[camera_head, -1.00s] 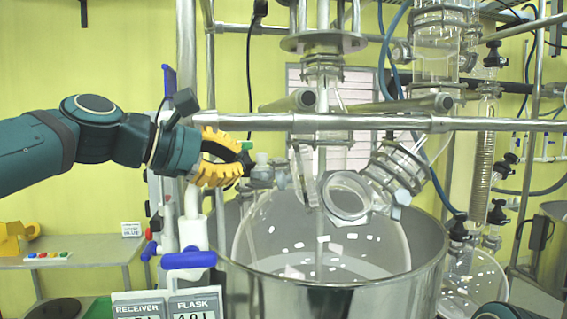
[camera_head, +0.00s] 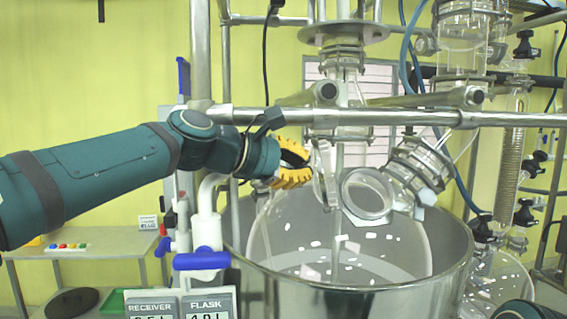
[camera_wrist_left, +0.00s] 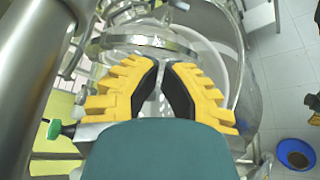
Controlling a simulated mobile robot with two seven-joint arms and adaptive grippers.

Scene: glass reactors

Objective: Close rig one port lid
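The glass port (camera_head: 367,193) of rig one is a round, rimmed opening on the upper right of the large glass vessel (camera_head: 285,225). Its clear lid (camera_head: 326,176) stands nearly edge-on to the left of the opening, swung away from it. My left gripper (camera_head: 311,170) has yellow fingers with dark pads and is just left of the lid. The fingertips converge almost together with nothing seen between them; whether they touch the lid is unclear. In the left wrist view the fingertips (camera_wrist_left: 163,65) point at a round glass rim (camera_wrist_left: 145,42). My right gripper is not seen.
A horizontal steel bar (camera_head: 390,117) runs just above the gripper and port. A steel bath (camera_head: 350,292) surrounds the vessel. A blue-handled valve (camera_head: 201,260) and display boxes (camera_head: 208,304) stand front left. A side table (camera_head: 90,243) is at far left.

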